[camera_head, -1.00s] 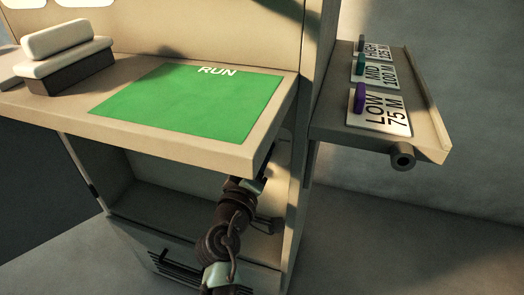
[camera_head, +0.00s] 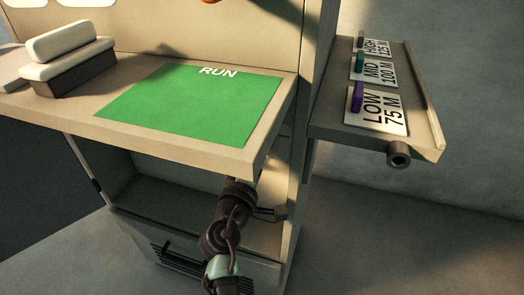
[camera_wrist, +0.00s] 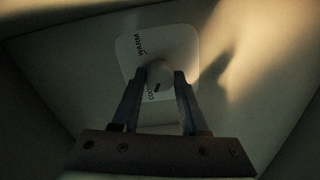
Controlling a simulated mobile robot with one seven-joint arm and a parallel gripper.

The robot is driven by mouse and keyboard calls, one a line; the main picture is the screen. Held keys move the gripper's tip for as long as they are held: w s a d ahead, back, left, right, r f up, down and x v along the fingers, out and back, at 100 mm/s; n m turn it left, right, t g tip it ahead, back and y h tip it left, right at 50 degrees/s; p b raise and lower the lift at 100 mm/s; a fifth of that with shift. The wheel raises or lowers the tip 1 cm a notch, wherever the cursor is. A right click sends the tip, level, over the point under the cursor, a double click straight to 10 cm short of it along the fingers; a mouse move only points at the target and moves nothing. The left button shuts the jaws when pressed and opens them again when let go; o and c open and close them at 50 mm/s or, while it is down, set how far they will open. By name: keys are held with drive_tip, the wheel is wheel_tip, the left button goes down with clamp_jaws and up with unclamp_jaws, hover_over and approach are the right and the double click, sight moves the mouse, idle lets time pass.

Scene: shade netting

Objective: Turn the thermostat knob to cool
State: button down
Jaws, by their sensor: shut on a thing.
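The thermostat knob (camera_wrist: 160,75) is a pale round knob on a white plate (camera_wrist: 180,45) in the wrist view. The plate reads WARM at its upper left and COOL lower down, partly hidden by a finger. A small dark mark shows on the lower part of the knob, near the COOL lettering. My gripper (camera_wrist: 163,78) has one finger on each side of the knob and is shut on it. In the head view my arm reaches under the green-topped shelf, and the gripper and knob are hidden there.
The shelf with the green RUN mat (camera_head: 190,103) lies above my arm. A pale stacked block (camera_head: 70,55) stands on it at left. In the wrist view, panel walls close in around the knob.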

drive_tip(key=shift+d+f, duration=0.1)
drive_tip(key=shift+f, duration=0.05)
drive_tip(key=shift+c, duration=2.2)
unclamp_jaws()
drive_tip(key=p+v, duration=0.1)
drive_tip(key=v, duration=1.2)
drive_tip(key=shift+p, duration=0.4)
